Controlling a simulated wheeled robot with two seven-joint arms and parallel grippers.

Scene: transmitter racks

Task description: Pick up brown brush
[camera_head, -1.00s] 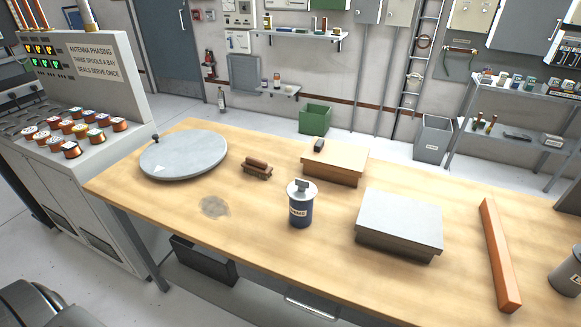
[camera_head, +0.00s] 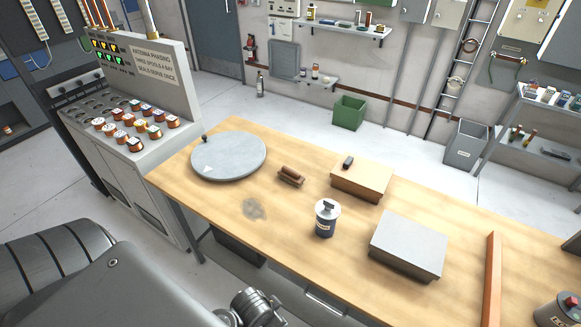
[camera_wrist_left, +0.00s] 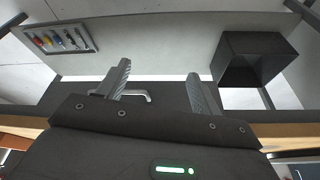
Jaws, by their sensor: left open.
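The brown brush (camera_head: 291,176) lies on the wooden table in the head view, just right of the round grey disc. It has a rounded brown top over a wider brown base. Nothing is touching it. My left gripper (camera_wrist_left: 158,86) is open in the left wrist view, with nothing between its two fingers. The brush does not show in that view. In the head view my left arm is at the lower left, off the table, and its fingers cannot be made out. My right gripper is in neither view.
On the table (camera_head: 215,244) are a round grey disc (camera_head: 229,158), a blue canister (camera_head: 326,222), a wooden box (camera_head: 366,182), a grey box (camera_head: 409,242) and an orange bar (camera_head: 491,280). A dark bin (camera_wrist_left: 253,60) and drawer handle (camera_wrist_left: 135,95) show in the wrist view.

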